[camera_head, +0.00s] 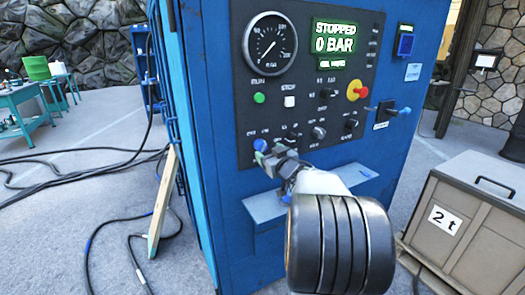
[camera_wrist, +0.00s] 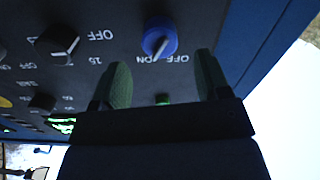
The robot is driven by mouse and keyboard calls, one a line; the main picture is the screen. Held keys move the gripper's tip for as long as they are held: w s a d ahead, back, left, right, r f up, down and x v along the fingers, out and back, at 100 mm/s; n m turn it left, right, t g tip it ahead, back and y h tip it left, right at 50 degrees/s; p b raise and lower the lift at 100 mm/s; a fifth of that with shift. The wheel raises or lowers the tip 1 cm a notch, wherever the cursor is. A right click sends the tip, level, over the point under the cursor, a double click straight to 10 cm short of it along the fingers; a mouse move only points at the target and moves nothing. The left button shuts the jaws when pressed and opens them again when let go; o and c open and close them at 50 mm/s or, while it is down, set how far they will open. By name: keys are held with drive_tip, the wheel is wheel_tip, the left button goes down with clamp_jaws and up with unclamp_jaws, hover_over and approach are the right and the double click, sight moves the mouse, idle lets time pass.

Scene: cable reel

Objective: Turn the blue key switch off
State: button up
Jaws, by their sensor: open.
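The blue key switch (camera_head: 260,145) is at the lower left of the black control panel. In the wrist view the round blue key switch (camera_wrist: 160,37) is at top centre. A pale mark on it slants toward the label at its lower left, which seems to read ON; an OFF label is at its lower right. My gripper (camera_head: 267,158) is just below and right of the switch in the head view, partly overlapping it. In the wrist view my gripper (camera_wrist: 162,68) has two green fingers spread apart, nothing between them, with the switch beyond the fingertips. Contact does not show.
The panel (camera_head: 345,75) has a gauge (camera_head: 270,43), a display (camera_head: 334,37) reading STOPPED 0 BAR, a red emergency button (camera_head: 356,89) and several black knobs. A shelf (camera_head: 265,206) juts out below. A 2 t crate (camera_head: 480,190) stands at right.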

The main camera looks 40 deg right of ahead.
sight(264, 149)
drive_tip(key=shift+w+d, duration=0.2)
drive_tip(key=shift+w, duration=1)
drive_tip(key=shift+w+d, duration=0.15)
drive_tip(key=shift+w, duration=1)
drive_tip(key=shift+a, duration=0.1)
drive_tip(key=c, duration=0.9)
drive_tip(key=shift+f+n+b, duration=0.1)
drive_tip(key=shift+n+b, duration=0.2)
drive_tip(key=shift+b, duration=0.05)
drive_tip(key=n+b, duration=0.3)
drive_tip(key=n, duration=0.2)
drive_tip(key=n+b, duration=0.3)
drive_tip(key=n, duration=0.3)
drive_tip(key=shift+n, duration=0.3)
drive_tip(key=o, duration=0.9)
